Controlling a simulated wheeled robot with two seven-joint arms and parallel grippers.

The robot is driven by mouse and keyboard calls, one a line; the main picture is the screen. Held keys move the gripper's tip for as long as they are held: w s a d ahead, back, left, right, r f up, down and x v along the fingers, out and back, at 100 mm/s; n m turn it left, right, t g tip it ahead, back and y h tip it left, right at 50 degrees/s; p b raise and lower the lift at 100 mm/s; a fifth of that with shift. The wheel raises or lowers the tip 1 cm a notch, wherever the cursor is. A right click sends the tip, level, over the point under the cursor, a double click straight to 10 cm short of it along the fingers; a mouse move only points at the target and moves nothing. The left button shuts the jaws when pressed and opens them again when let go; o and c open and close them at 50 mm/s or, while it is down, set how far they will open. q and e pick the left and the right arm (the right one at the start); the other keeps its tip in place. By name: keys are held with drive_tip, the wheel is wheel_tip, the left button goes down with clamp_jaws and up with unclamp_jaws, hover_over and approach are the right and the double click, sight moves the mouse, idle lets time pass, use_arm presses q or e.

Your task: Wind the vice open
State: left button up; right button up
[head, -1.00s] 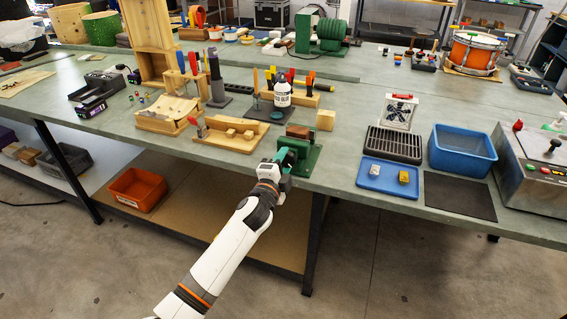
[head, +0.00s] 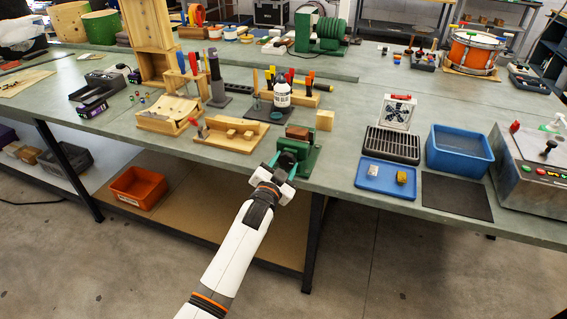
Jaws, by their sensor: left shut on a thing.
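The green vice (head: 307,157) stands at the front edge of the bench, with a brown block (head: 297,133) at its top. My left gripper (head: 281,167) is at the vice's front, on the side facing me. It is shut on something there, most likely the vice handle. The handle itself is mostly hidden by the gripper, and the gap between the jaws cannot be made out. My right gripper is not in view.
A wooden tray (head: 222,143) lies left of the vice, and a small wooden block (head: 324,120) stands behind it. To the right are a blue tray (head: 372,186), a dark drain rack (head: 390,145) and a blue bin (head: 460,152). The floor in front is clear.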

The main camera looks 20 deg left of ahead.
use_arm(q)
drive_tip(key=shift+w+r+n, duration=0.1)
drive_tip(key=shift+r+n, duration=0.1)
drive_tip(key=shift+n, duration=0.4)
drive_tip(key=o, duration=0.8)
drive_tip(key=shift+o, duration=0.9)
drive_tip(key=shift+w+f, duration=0.15)
drive_tip(key=shift+f, duration=0.05)
drive_tip(key=s, duration=1.2)
drive_tip(key=shift+a, duration=0.25)
